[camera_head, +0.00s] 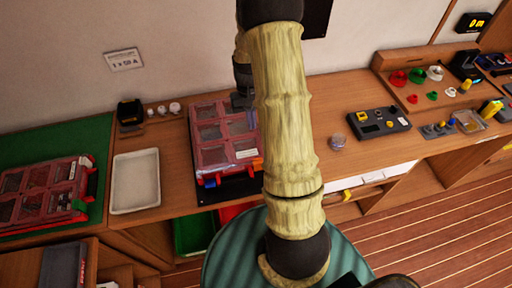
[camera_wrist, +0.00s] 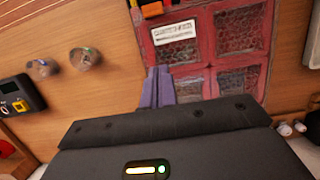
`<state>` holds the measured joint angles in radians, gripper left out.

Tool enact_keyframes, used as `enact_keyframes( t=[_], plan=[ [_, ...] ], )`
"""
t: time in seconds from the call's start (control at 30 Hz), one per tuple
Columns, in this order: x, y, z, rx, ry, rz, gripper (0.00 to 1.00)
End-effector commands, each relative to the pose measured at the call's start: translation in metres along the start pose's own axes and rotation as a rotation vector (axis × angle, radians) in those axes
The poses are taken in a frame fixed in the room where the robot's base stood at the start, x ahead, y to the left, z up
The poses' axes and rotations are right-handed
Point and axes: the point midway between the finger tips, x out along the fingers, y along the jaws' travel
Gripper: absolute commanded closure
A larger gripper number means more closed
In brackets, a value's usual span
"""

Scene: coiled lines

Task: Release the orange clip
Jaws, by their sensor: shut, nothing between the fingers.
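A red case with clear windowed compartments (camera_head: 198,131) lies on the wooden counter, partly behind my arm. An orange clip (camera_head: 252,171) shows at its front edge, beside my arm, with a blue clip (camera_head: 210,183) to its left. In the wrist view the case (camera_wrist: 197,52) fills the upper right, and an orange piece (camera_wrist: 152,10) shows at the top edge, cut by the frame. My gripper (camera_wrist: 159,70) is shut and empty, its grey-purple fingers together over the case's edge. The orange clip's exact latch position is too small to tell.
A second red case (camera_head: 40,192) lies on a green mat (camera_head: 50,140) at left, with an empty white tray (camera_head: 135,181) beside it. A dark device (camera_head: 378,123) and a small round container (camera_head: 338,142) stand to the right. Bare counter lies between.

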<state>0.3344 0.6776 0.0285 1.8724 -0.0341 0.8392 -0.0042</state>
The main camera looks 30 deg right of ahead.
Motion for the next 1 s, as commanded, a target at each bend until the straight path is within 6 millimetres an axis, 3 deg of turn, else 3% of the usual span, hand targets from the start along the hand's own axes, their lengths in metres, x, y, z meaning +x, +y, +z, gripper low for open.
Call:
enact_keyframes(
  t=[0.47,0.7,1.0],
  plan=[
    [0.079,0.000,0.002,-0.001,-0.005,0.000,1.00],
    [0.084,0.000,0.034,0.000,-0.003,0.000,1.00],
    [0.088,0.000,0.039,0.000,0.000,0.000,1.00]
  ],
)
